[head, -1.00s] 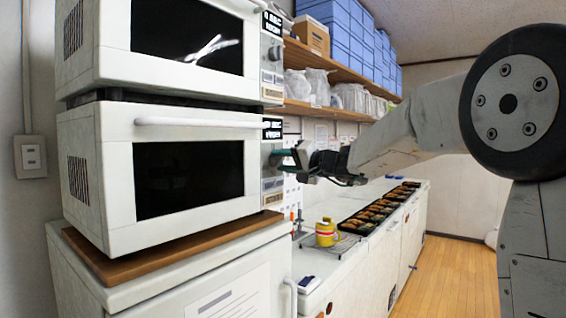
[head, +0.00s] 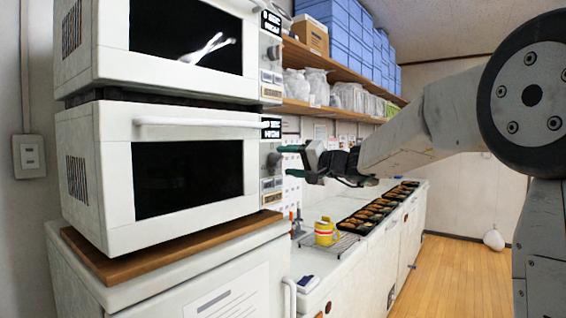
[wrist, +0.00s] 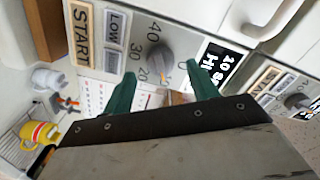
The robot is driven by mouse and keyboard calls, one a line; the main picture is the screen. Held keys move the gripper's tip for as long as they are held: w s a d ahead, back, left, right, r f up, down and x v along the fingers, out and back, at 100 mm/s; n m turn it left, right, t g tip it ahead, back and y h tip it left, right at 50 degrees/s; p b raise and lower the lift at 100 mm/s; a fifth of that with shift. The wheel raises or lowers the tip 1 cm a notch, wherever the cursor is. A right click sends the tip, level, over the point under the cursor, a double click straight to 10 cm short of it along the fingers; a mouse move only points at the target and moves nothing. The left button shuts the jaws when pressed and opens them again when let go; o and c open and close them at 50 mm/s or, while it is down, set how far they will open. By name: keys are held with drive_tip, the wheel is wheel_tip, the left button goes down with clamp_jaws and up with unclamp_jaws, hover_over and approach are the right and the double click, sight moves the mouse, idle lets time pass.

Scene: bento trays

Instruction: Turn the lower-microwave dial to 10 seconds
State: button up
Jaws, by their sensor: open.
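The lower microwave (head: 110,222) is white, with its grey dial (head: 273,160) on the right-hand panel. In the wrist view the dial (wrist: 154,62) lies beyond and between my fingers, with 40, 30, 20 and 0 visible around it. A small orange mark shows near the dial's lower edge, between 20 and 0.
The upper microwave (head: 110,75) sits directly above, with its own dial (wrist: 297,102).

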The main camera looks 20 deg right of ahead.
drive_tip(key=v, duration=0.5)
idle(0.4)
drive_tip(key=s+a+f+n+g+h, duration=0.1)
drive_tip(key=s+a+f+g, duration=0.3)
drive_tip(key=s+f, duration=0.55)
drive_tip(key=s+a+f+n+g+h, duration=0.1)
drive_tip(key=s+a+f+g+h, duration=0.15)
drive_tip(key=s+f+g, duration=0.7)
drive_tip(key=s+d+f+n+h, duration=0.1)
drive_tip(key=s+f+h, duration=0.1)
drive_tip(key=s, duration=0.6)
drive_tip(key=s+d+f+n+h, duration=0.1)
drive_tip(key=s+d+f+h, duration=0.1)
drive_tip(key=s, duration=0.5)
drive_tip(key=s+d+f+h, duration=0.2)
drive_tip(key=s+h, duration=0.1)
drive_tip(key=s, duration=0.5)
drive_tip(key=shift+s+n, duration=0.3)
drive_tip(key=shift+n, duration=0.1)
